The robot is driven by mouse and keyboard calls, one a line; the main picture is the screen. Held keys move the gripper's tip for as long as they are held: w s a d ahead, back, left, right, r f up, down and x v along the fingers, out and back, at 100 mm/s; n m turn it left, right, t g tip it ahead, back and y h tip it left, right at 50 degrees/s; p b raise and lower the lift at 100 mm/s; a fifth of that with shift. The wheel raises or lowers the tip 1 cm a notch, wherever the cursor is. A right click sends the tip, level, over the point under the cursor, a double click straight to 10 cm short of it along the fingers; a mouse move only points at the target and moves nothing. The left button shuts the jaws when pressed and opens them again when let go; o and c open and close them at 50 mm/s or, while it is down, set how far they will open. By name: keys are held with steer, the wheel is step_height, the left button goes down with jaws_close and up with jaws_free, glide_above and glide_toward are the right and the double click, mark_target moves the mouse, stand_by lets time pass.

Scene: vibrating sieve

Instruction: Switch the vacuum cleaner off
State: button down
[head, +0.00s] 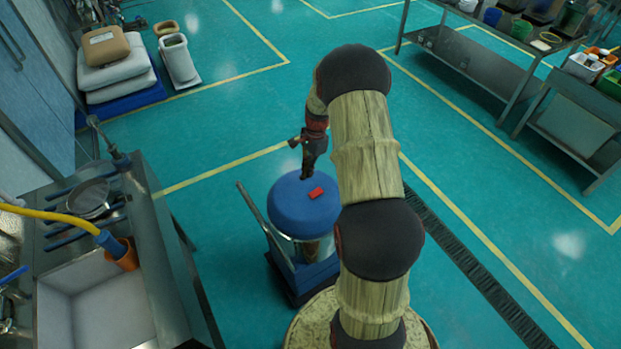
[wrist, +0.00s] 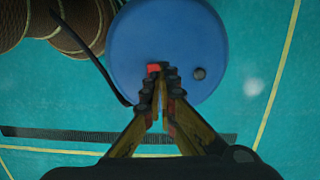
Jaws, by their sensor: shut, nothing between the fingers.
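The vacuum cleaner has a round blue lid (head: 290,212) on a shiny drum, standing on a dark wheeled base with a push handle. A red switch (head: 316,194) sits on top of the lid. In the wrist view the blue lid (wrist: 150,30) fills the upper middle, and a bit of the red switch (wrist: 153,68) shows at my fingertips. My gripper (head: 306,176) is above the lid, left of the switch in the head view. In the wrist view my gripper (wrist: 162,72) is shut and empty, its tips over part of the switch. I cannot tell whether they touch it.
A metal sink bench (head: 168,265) with a yellow hose (head: 45,214) stands at the left. Sacks (head: 110,68) are stacked at the back left. Metal tables (head: 470,60) with bins stand at the right. A floor drain (head: 470,260) runs right of my arm. Open floor lies behind the vacuum.

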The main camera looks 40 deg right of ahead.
steer(key=shift+a+r, duration=0.15)
steer(key=shift+r, duration=0.8)
steer(key=shift+a+r, duration=0.15)
steer(key=shift+r, duration=0.8)
